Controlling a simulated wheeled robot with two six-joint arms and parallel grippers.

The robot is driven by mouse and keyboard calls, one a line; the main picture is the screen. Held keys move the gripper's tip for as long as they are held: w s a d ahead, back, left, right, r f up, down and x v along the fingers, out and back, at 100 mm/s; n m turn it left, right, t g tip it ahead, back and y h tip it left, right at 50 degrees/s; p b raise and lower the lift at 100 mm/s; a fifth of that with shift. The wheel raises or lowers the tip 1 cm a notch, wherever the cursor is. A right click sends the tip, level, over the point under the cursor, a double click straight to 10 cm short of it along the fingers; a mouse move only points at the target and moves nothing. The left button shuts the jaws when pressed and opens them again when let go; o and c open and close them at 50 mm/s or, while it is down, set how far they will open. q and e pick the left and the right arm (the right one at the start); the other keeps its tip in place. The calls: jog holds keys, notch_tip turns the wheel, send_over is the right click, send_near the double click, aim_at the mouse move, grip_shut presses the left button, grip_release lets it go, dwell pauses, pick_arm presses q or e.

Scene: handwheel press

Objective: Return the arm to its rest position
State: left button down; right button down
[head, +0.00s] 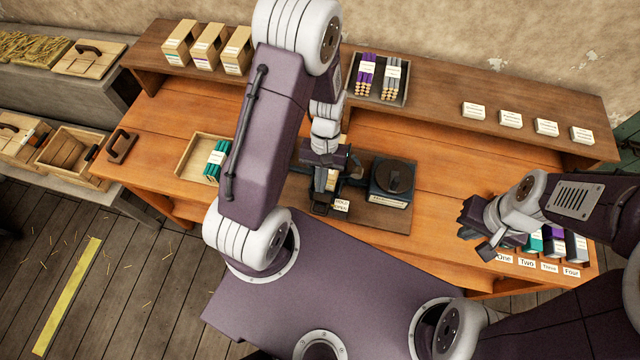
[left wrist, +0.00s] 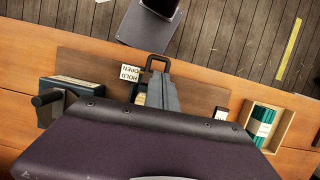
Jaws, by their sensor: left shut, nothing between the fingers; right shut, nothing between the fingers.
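My left gripper (head: 325,162) hangs over the dark press in the middle of the orange bench, its fingers closed and empty. In the left wrist view its grey fingers (left wrist: 165,97) point toward a black loop handle (left wrist: 157,63); whether they touch it I cannot tell. The press's HOLD OPEN label (head: 341,205) shows beside the handle, and also in the left wrist view (left wrist: 130,73). My left arm and gripper hide much of the press. My right gripper (head: 474,232) is closed and empty above the right part of the bench, by the numbered boxes.
A wooden tray (head: 190,162) with a green bundle is left. A grey tray (head: 402,97) of purple and grey bundles sits on the back shelf. Boxes labelled One to Four (head: 556,244) line the right front.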

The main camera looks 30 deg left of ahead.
pick_arm(q)
jog(key=shift+w+r, duration=0.2)
jog(key=shift+r, duration=0.2)
pick_arm(e)
jog(key=shift+w+r, duration=0.15)
jog(key=shift+r, duration=0.3)
pick_arm(q)
jog(key=shift+s, duration=0.1)
